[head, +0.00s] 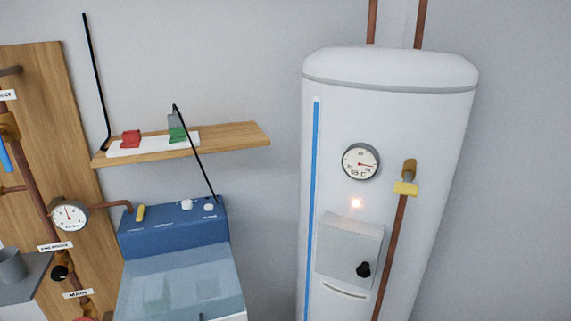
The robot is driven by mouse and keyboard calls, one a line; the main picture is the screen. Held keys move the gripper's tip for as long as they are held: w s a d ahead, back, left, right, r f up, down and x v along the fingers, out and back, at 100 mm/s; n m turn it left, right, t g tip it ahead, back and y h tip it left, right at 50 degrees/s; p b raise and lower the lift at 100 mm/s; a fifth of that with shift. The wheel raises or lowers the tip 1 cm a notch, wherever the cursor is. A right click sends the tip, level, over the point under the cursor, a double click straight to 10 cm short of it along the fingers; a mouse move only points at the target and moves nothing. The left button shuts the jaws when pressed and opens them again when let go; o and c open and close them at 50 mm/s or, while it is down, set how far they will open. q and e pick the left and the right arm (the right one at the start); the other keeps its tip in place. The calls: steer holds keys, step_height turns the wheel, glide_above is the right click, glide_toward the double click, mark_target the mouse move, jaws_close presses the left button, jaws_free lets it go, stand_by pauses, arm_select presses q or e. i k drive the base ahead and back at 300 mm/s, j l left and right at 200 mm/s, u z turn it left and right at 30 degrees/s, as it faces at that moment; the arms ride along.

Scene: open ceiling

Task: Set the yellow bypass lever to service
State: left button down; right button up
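A small yellow lever (139,213) stands roughly upright, slightly tilted, at the left end of the blue control panel (170,237) on top of a cabinet. Pale markings near it are too small to read. A second yellow handle (405,189) lies crosswise on a brass valve (409,169) on the white tank's copper pipe. I cannot tell from lettering which one is the bypass lever. Neither of my grippers is in view.
The cabinet has a clear, bluish lid (180,285) in front of the panel. Two white knobs (187,204) sit right of the lever. A wooden shelf (230,137) with red and green items hangs above. A gauge (69,215) and pipes are left; the tall white tank (440,130) is right.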

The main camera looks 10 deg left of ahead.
mark_target(141, 212)
steer(key=u, duration=1.3)
